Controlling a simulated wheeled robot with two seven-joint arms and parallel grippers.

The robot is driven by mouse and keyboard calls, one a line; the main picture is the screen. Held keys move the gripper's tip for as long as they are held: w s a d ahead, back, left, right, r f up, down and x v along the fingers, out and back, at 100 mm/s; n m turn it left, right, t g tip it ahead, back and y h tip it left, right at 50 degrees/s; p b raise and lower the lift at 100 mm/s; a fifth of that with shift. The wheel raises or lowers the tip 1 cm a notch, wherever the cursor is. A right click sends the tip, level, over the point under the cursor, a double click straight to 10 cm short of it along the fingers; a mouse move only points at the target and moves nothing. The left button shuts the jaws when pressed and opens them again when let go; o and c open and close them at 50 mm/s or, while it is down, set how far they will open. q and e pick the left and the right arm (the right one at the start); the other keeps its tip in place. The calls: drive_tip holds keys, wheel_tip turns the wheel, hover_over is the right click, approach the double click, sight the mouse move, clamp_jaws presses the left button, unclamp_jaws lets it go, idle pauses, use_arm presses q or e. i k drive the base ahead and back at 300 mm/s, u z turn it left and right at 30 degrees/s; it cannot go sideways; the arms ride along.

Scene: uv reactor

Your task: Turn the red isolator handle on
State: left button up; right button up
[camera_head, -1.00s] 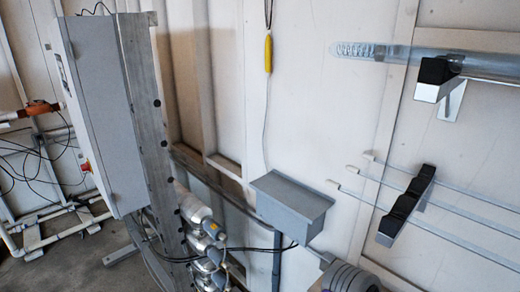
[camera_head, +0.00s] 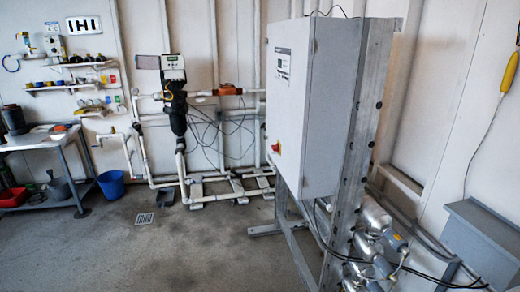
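A small red handle (camera_head: 276,148) sits low on the front face of the grey control cabinet (camera_head: 322,110), near its left edge. I see it at a steep angle, so its turned position cannot be told. The cabinet is mounted on a grey metal frame (camera_head: 371,110) that stands on the floor. Neither of my grippers shows in the head view.
Open concrete floor (camera_head: 200,250) lies left of the cabinet. A workbench (camera_head: 62,140) and a blue bucket (camera_head: 112,184) stand at the far left. White pipework (camera_head: 180,160) runs along the back wall. Silver cylinders (camera_head: 375,215) and black cables sit right of the frame.

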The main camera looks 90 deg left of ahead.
sight(276, 148)
drive_tip(key=u, duration=3.8)
drive_tip(key=i, duration=5.65)
drive_tip(key=z, duration=2.6)
